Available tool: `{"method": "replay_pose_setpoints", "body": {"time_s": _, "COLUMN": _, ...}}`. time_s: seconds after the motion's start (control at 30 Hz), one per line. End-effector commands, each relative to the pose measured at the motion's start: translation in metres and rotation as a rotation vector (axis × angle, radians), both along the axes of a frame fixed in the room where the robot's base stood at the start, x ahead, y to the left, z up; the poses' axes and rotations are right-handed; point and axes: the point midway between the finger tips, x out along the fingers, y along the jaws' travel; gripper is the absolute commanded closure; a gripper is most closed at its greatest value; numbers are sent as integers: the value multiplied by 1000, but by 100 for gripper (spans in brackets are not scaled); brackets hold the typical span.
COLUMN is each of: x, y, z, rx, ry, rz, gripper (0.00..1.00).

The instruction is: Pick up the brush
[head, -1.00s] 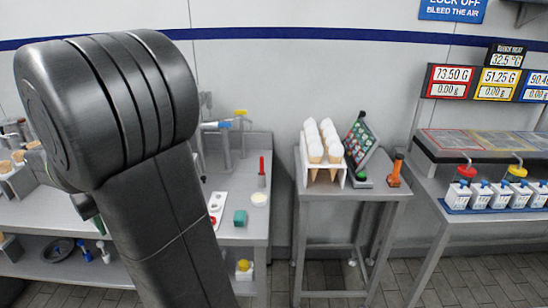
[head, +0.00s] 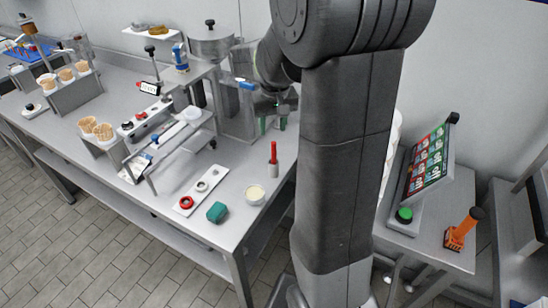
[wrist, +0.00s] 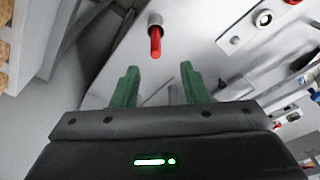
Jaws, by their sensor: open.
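What looks like the brush shows as a red handle (head: 273,152) standing upright in a small grey-white holder (head: 273,171) on the steel table; its lower end is hidden. In the wrist view the red handle (wrist: 156,42) points toward me from its holder (wrist: 155,19), just beyond the fingertips and between their lines. My gripper (head: 273,123) has green fingers and hangs above and behind the handle in the head view. In the wrist view my gripper (wrist: 158,72) is open, with nothing between the fingers.
A steel machine (head: 240,110) stands behind.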

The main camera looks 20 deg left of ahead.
Motion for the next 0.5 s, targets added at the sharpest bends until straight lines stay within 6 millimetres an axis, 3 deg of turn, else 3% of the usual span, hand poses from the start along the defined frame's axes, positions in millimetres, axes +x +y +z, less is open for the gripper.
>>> {"method": "replay_pose_setpoints", "body": {"time_s": 0.2, "x": 5, "y": 4, "z": -43, "rx": -3, "ry": 4, "rz": 0, "gripper": 59}}
{"method": "replay_pose_setpoints", "body": {"time_s": 0.5, "x": 8, "y": 6, "z": -64, "rx": -1, "ry": 1, "rz": 0, "gripper": 59}}
